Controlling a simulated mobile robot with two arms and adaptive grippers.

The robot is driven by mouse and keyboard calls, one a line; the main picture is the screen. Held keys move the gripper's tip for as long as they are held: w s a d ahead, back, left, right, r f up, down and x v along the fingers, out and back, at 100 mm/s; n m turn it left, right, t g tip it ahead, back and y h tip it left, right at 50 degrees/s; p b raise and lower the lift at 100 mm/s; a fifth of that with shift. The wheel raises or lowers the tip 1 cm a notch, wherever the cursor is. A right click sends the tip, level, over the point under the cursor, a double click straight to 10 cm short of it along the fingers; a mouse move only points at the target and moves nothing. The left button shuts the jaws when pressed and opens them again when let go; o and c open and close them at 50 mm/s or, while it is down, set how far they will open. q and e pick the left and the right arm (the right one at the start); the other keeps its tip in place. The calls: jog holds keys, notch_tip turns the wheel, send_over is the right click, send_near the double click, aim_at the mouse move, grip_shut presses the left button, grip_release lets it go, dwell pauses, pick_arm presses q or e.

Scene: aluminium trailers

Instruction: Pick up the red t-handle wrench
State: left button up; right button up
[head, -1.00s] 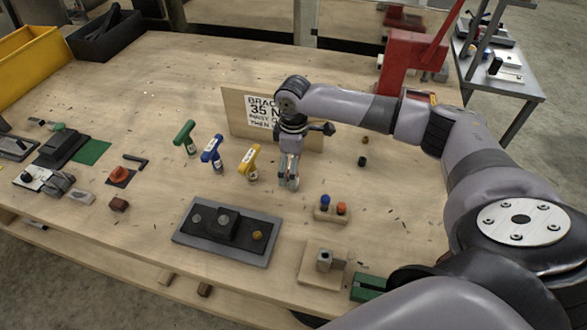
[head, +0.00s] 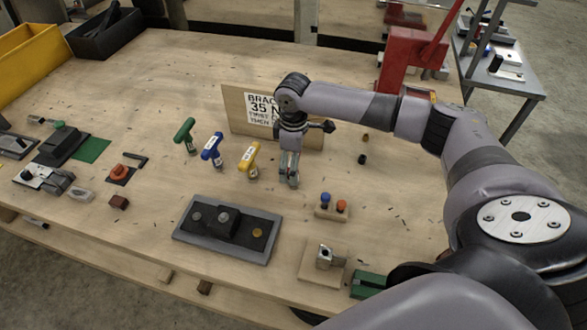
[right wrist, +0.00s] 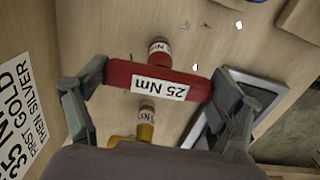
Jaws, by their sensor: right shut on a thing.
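The red t-handle wrench (right wrist: 130,77), with a white 25 Nm label, lies crosswise between the fingers of my right gripper (right wrist: 160,82) in the right wrist view. The gripper is shut on its handle, one finger at each end. In the head view my right gripper (head: 289,181) points down just right of the yellow t-handle wrench (head: 249,158) and hides the red one. Blue (head: 212,152) and green (head: 185,138) t-handle wrenches stand farther left in the same row. My left gripper is not in view.
A wooden sign (head: 236,112) stands behind the gripper. A grey tray with a black block (head: 185,232) lies in front, and a small holder with blue and orange pieces (head: 332,214) is at front right. A red press (head: 398,62) stands at back right.

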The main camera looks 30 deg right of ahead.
jog(key=shift+c, duration=1)
jog(key=shift+r, duration=0.1)
jog(key=shift+w+r, duration=0.1)
jog(key=shift+r, duration=0.55)
notch_tip(320, 180, up, 19)
jog(key=b, duration=0.3)
jog(key=shift+f, duration=0.2)
